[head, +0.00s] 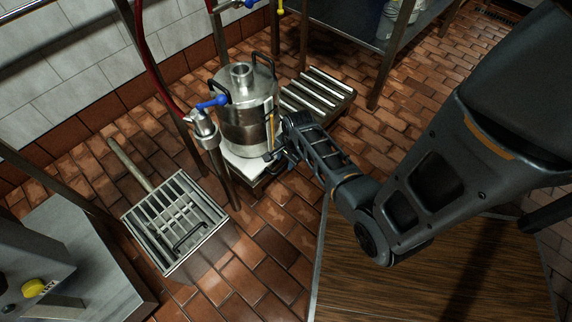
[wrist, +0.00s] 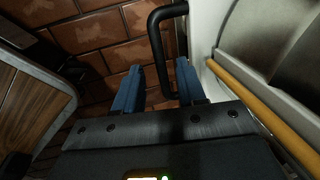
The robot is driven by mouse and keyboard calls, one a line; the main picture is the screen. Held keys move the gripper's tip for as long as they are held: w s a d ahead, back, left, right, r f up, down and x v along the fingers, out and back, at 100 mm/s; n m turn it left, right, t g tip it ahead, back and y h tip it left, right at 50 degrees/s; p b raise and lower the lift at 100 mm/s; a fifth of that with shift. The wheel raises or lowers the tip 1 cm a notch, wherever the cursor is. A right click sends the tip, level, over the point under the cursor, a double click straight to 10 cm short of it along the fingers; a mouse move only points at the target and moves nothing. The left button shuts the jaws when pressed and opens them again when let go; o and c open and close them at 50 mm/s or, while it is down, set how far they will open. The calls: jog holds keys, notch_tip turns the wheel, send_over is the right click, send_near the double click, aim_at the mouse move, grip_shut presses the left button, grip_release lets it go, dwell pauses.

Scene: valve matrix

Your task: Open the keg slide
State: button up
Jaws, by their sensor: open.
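The keg slide (head: 240,166) is a low, pale-topped platform with the steel keg (head: 247,122) standing upright on it. In the wrist view, a pale panel (wrist: 207,40) at the right carries a black U-shaped handle (wrist: 157,45). My gripper (head: 277,154) is low beside the right side of the keg and slide. Its two blue fingers (wrist: 158,88) are apart, and the lower part of the handle shows between them. I cannot tell how deep the handle lies between the fingers or whether they touch it. In the head view my gripper hides the handle.
A roller rack (head: 318,95) stands behind the keg. A slatted metal box (head: 178,222) with a handle is on the brick floor at left. A blue-levered valve (head: 212,102) on a red hose is left of the keg. A wooden surface (head: 400,285) fills the front right.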

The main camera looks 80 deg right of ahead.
jog(key=shift+w+d+f+b, duration=0.15)
jog(key=shift+f+b, duration=0.2)
jog(key=shift+f, duration=0.7)
grip_shut()
